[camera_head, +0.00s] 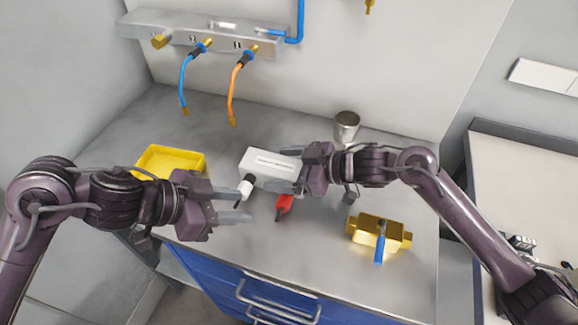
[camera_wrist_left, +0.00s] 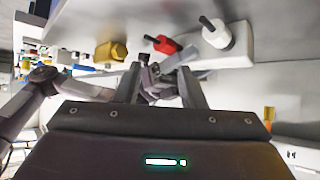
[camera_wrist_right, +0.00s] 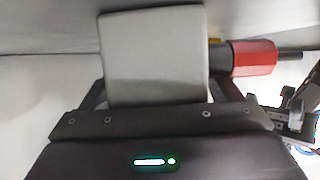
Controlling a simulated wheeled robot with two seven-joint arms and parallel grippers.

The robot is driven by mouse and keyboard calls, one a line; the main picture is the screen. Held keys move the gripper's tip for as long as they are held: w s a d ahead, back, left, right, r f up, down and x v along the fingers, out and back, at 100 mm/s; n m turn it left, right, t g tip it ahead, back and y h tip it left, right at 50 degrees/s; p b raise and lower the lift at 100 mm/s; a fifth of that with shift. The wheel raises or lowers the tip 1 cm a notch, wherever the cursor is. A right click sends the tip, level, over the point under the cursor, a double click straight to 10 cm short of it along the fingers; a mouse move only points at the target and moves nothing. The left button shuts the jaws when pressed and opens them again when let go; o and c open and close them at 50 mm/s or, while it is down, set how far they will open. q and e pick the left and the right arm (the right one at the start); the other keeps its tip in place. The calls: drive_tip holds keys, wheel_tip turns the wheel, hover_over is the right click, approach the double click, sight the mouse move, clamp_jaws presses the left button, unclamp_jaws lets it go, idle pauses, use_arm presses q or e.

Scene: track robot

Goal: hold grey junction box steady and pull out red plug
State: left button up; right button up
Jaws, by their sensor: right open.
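The grey junction box (camera_head: 258,172) lies on the steel worktop, with a white plug (camera_head: 245,187) and the red plug (camera_head: 284,203) sticking out of its front side. My right gripper (camera_head: 291,169) is open at the box's right end. In the right wrist view the box (camera_wrist_right: 152,55) fills the space between its fingers, with the red plug (camera_wrist_right: 253,57) just right of them. My left gripper (camera_head: 246,206) is open and empty, left of the red plug and close to the white plug. The red plug (camera_wrist_left: 164,44) also shows ahead in the left wrist view.
A yellow tray (camera_head: 139,168) stands at the left and a metal cup (camera_head: 346,126) behind the box. A brass block with a blue handle (camera_head: 379,250) lies at the front right. Cables hang from a wall manifold (camera_head: 215,30). The front middle worktop is clear.

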drive_tip(key=shift+c, duration=0.3)
drive_tip(key=c, duration=1.2)
drive_tip(key=o, duration=0.5)
use_arm(q)
drive_tip(key=shift+o, duration=0.6)
use_arm(e)
drive_tip(key=c, duration=0.4)
use_arm(q)
drive_tip(key=w+d+r+n+t+y, duration=0.1)
drive_tip(key=w+d+r+n+t, duration=0.25)
drive_tip(key=w+d+t, duration=0.3)
drive_tip(key=n+g+y, duration=0.4)
drive_tip(key=n+y, duration=0.2)
approach(283, 202)
drive_tip(key=x, duration=0.2)
drive_tip(key=shift+w+d+f+m, duration=0.1)
drive_tip(key=shift+w+f+m, duration=0.15)
drive_tip(key=shift+f, duration=0.05)
drive_tip(key=shift+x, duration=4.4)
